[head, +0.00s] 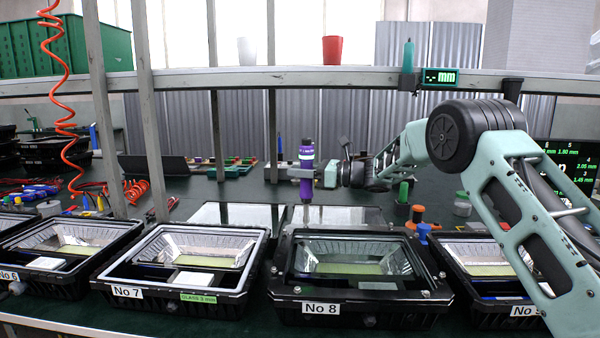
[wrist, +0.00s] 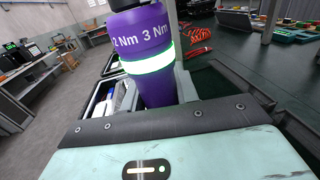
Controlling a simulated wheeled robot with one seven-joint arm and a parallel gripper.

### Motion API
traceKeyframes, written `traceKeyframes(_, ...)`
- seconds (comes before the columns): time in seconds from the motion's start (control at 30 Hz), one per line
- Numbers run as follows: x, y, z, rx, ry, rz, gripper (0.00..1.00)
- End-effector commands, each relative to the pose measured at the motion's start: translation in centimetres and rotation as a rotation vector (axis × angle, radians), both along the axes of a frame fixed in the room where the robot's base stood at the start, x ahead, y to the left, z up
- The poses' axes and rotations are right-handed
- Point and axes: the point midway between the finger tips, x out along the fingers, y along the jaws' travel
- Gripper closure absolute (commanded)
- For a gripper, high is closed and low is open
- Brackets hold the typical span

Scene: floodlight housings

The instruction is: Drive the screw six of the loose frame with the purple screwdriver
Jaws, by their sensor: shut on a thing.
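The purple screwdriver (head: 306,154) stands upright in my gripper (head: 302,173), its shank pointing down over the far edge of the No 8 housing (head: 335,314). I cannot tell whether its tip touches a screw. In the wrist view the purple screwdriver (wrist: 150,55) shows "2 Nm 3 Nm" and a lit green ring, with my gripper (wrist: 185,88) shut around it. The black frame (head: 375,296) on No 8 shows small screw heads at its front corners, such as one screw (head: 297,289) at front left. Which one is screw six cannot be told.
The No 7 housing (head: 180,300) stands left of No 8, and the No 6 housing (head: 20,285) further left. Another housing (head: 470,310) is at right, partly behind my arm. An orange tool (head: 416,217) and blue tool (head: 424,233) stand behind No 8. A beam (head: 300,78) crosses behind.

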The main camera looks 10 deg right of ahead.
Motion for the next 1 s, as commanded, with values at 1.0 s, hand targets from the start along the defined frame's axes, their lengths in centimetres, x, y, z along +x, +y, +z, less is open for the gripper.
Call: traceKeyframes(1.0, 0.00, 0.02, -0.43, 0.001, -0.003, 0.000, 1.00)
